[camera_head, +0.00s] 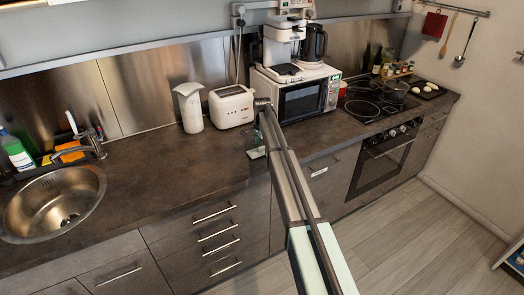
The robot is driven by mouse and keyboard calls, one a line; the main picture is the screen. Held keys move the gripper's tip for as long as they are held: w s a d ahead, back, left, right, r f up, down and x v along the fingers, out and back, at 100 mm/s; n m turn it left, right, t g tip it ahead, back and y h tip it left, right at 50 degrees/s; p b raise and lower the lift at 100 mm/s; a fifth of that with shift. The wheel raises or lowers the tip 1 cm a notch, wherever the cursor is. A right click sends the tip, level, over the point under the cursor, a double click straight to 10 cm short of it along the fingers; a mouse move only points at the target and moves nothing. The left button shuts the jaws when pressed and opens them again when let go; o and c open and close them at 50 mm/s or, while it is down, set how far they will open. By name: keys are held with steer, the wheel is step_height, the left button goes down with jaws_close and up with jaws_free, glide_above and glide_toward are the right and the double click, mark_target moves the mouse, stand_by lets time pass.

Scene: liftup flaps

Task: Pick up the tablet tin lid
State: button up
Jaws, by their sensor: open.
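My arm runs up from the bottom of the head view to the counter edge. Its far end, with my gripper (255,142), is small and dark beside the arm, over the front of the counter; the gripper is open. A small pale flat piece (257,153) shows just below it at the counter's front edge. I cannot tell whether this is the tablet tin lid or whether the gripper touches it. No tablet tin can be made out; the arm hides part of the counter there.
The dark counter (160,172) is clear between the sink (55,203) and the arm. A white jug (190,107), a toaster (231,106) and a microwave (296,94) with a coffee machine (284,40) on top stand behind. The hob (377,103) is to the right.

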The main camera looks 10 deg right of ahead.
steer(key=shift+r, duration=0.1)
steer(key=c, duration=1.6)
steer(key=shift+s, duration=0.1)
jaws_close()
